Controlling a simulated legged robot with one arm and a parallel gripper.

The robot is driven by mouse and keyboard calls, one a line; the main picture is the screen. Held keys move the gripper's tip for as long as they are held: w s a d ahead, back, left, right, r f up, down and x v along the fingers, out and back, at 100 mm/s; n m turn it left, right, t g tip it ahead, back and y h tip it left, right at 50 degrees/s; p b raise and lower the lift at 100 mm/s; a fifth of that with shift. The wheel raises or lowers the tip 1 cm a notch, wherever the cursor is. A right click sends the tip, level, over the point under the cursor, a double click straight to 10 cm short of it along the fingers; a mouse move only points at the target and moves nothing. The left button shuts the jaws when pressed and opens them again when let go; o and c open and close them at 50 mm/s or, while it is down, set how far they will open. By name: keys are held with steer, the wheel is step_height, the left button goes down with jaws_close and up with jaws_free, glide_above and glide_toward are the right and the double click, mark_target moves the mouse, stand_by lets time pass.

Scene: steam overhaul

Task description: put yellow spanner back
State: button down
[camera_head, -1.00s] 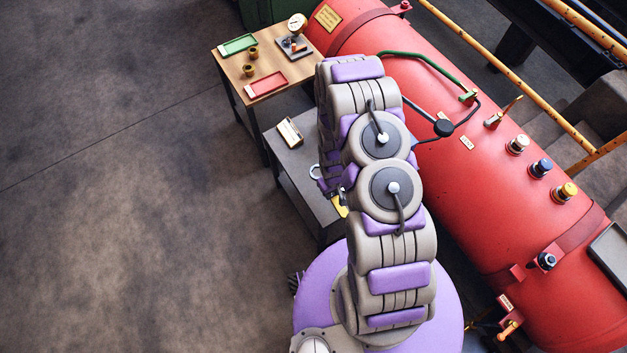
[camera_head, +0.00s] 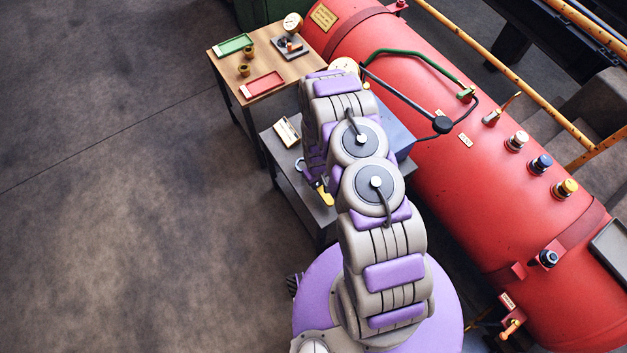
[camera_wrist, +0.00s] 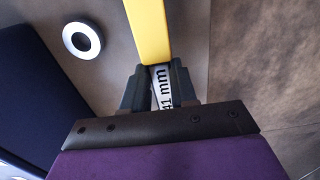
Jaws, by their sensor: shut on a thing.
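The yellow spanner (camera_wrist: 148,30) runs up out of the wrist view, with a yellow handle and a bare metal part marked in mm. My gripper (camera_wrist: 159,88) is shut on that metal part. The gripper is mostly hidden behind my arm there. I cannot tell how high the spanner is above the table. The spanner's place is not clear in these views.
A blue box (camera_head: 397,128) stands behind my arm on the grey table. A pale ring (camera_wrist: 82,40) lies left of the spanner. A small cream-topped block (camera_head: 287,132) is at the table's far left. A wooden table (camera_head: 225,59) with trays and the red boiler (camera_head: 460,180) are beyond.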

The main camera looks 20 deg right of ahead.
steer(key=w, duration=0.3)
steer(key=shift+a+f, duration=0.15)
steer(key=shift+a, duration=0.15)
steer(key=shift+f+b, duration=0.6)
steer(key=shift+f, duration=1.2)
steer(key=c, duration=0.9)
jaws_free()
steer(key=shift+r, duration=0.15)
